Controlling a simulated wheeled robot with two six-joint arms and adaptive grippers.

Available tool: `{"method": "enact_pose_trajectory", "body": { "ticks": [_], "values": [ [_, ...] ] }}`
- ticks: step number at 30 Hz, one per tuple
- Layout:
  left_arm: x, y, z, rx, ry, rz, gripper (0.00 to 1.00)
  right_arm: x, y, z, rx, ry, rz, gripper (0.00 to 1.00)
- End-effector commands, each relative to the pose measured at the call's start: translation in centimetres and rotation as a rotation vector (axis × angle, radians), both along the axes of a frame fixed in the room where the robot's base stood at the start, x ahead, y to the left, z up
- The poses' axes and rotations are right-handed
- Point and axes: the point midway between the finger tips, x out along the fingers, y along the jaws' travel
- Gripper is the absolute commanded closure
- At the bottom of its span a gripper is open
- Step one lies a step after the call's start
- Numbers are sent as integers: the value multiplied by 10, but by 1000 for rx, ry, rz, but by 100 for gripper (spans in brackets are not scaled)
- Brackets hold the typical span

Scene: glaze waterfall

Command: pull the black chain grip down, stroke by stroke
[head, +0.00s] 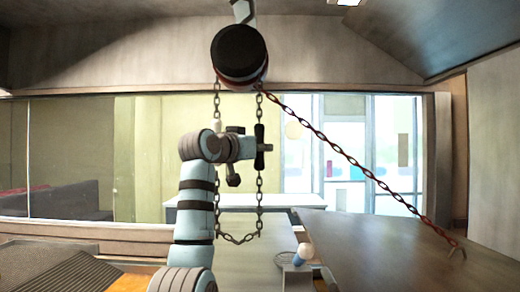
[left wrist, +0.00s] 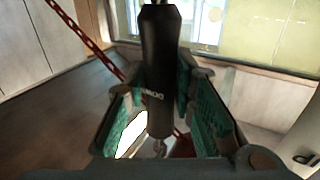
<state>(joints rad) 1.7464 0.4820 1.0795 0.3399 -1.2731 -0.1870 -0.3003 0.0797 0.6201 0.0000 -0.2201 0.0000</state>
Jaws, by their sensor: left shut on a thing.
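The black chain grip (head: 259,147) hangs upright on the right strand of a loop of chain (head: 259,200) in the head view. The loop hangs from a dark hoist drum (head: 239,53) near the ceiling. My left gripper (head: 262,148) comes in from the left and is shut around the grip. In the left wrist view the grip (left wrist: 160,70) stands between the two green-padded fingers of my left gripper (left wrist: 165,110). Some lettering shows on its side. My right gripper is not in view.
A red-brown chain (head: 345,152) runs slanting from the drum down to the brown table (head: 380,250) at right. A small blue and white object (head: 303,254) stands by the table's left edge. A white table (head: 290,201) stands behind the chain loop.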

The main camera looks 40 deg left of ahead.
Motion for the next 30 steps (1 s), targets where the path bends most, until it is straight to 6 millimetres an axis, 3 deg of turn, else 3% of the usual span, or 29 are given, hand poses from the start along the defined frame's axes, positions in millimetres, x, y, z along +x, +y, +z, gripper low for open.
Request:
{"method": "enact_pose_trajectory", "body": {
  "ticks": [1,3,30],
  "values": [
    [0,0,-13,-1,4,0,100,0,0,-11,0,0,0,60],
    [0,0,-21,-1,4,0,100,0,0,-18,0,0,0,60],
    [1,0,-113,-2,12,-1,100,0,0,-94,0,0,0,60]
  ]
}}
